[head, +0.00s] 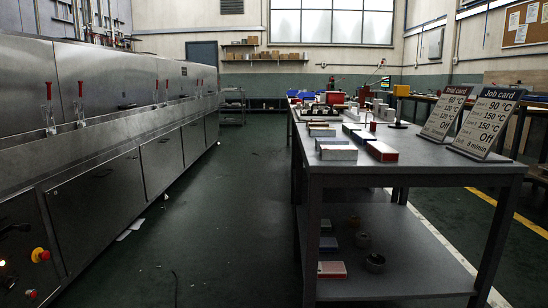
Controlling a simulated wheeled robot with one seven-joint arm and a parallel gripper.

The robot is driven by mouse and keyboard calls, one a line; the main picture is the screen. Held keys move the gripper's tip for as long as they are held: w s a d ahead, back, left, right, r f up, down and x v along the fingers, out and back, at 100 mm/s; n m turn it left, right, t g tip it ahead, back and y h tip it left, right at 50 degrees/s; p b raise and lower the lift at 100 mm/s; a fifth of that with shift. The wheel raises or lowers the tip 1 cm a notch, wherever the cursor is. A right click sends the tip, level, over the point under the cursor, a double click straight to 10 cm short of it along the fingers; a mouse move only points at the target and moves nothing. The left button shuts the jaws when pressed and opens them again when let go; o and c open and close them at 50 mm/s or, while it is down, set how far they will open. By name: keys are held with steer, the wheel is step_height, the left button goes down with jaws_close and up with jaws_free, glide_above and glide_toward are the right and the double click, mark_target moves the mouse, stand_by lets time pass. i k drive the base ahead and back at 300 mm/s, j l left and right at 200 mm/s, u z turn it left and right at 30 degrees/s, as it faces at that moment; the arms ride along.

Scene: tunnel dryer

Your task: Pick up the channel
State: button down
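I cannot make out a channel for certain in the head view. Small items crowd the grey workbench (440,161) on the right, and those at its far end are too small to tell apart. My gripper is not in view.
A long steel dryer (95,190) with red-topped glass tubes (50,107) runs along the left. Boxes, including a red and white one (382,151), lie on top. The dark floor between is mostly clear.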

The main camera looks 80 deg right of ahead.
mark_target(319, 140)
steer(key=z, duration=0.5)
steer(key=l+z, duration=0.1)
steer(key=z, duration=1.3)
steer(key=l+z, duration=0.1)
steer(key=z, duration=1.35)
steer(key=i+l, duration=0.05)
